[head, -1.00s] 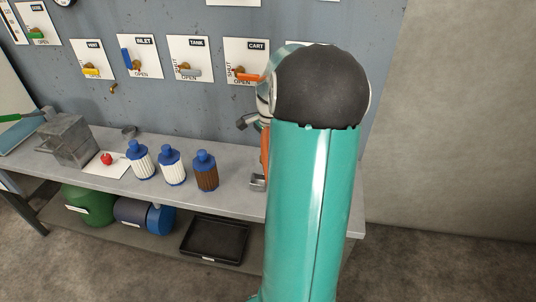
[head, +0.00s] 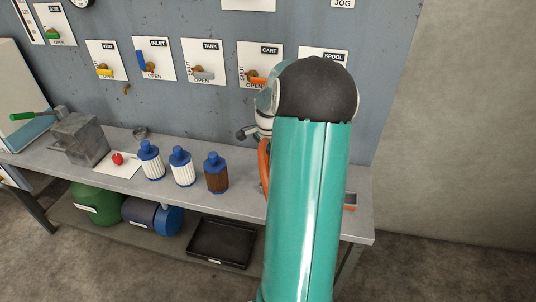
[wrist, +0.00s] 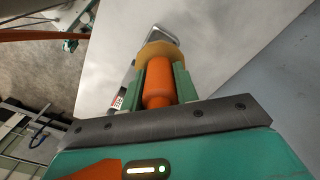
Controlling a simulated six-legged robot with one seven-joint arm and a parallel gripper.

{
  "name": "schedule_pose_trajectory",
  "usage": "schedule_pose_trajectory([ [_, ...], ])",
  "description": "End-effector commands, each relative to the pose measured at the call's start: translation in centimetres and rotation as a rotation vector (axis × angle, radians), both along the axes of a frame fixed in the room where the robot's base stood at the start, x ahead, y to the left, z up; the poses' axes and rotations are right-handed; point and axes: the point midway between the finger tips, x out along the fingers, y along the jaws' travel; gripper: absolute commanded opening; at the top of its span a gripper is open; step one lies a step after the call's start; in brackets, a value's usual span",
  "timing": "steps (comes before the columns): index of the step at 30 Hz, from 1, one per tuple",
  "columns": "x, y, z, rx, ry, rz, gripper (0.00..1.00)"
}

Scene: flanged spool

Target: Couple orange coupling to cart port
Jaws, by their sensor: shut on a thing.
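The orange coupling (wrist: 157,82) is in my gripper (wrist: 161,92); the wrist view shows it between the two green fingers. A yellow-tan collar (wrist: 158,52) is at its far end, with a grey metal loop just beyond. I cannot tell whether they touch. An orange hose (head: 263,160) hangs beside my arm in the head view. The CART panel (head: 272,50) is on the wall, with an orange handle (head: 258,81) near OPEN. My arm covers the area below it.
The grey bench (head: 120,190) holds two white-and-blue bottles, a brown-and-blue bottle (head: 216,174), a metal box (head: 80,138) and a red item on a white sheet. A black tray (head: 222,243) sits on the lower shelf. Open floor lies right of the bench.

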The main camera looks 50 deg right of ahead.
Motion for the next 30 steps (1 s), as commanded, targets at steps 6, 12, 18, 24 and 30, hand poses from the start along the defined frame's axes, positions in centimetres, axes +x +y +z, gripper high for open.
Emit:
schedule_pose_trajectory([
  [6, 0.1, 0.1, -1.6, 0.0, 0.001, 0.001, 0.07],
  [12, 0.2, 0.2, -3.0, 0.0, 0.0, 0.003, 0.07],
  [18, 0.2, 0.2, -4.3, 0.0, 0.0, 0.003, 0.07],
  [24, 0.2, 0.2, -5.2, 0.0, 0.0, 0.002, 0.07],
  [30, 0.2, 0.1, -5.4, 0.0, -0.001, 0.002, 0.07],
])
